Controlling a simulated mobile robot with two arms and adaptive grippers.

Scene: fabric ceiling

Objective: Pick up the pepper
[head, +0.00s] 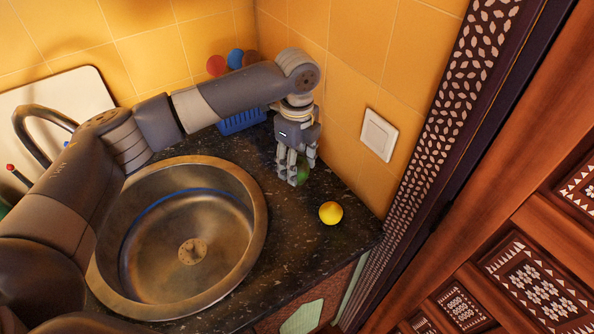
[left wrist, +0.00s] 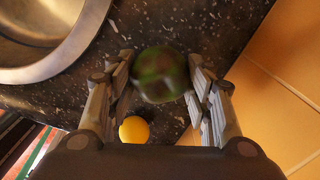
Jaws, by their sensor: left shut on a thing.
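The pepper (left wrist: 161,74) is a rounded dark green thing with brownish patches in the left wrist view. My left gripper (head: 296,176) points down over the counter, right of the sink. It is shut on the pepper, with fingers on both sides of it. In the head view only a green part of the pepper (head: 303,171) shows behind the fingers. I cannot tell whether the pepper touches the counter or hangs just above it. My right gripper is not in view.
A yellow lemon-like fruit (head: 330,212) lies on the dark speckled counter (head: 262,160), near its front right corner. A round metal sink (head: 256,205) is to the left. A blue basket (head: 240,123) stands behind. The tiled wall (head: 345,110) is close on the right.

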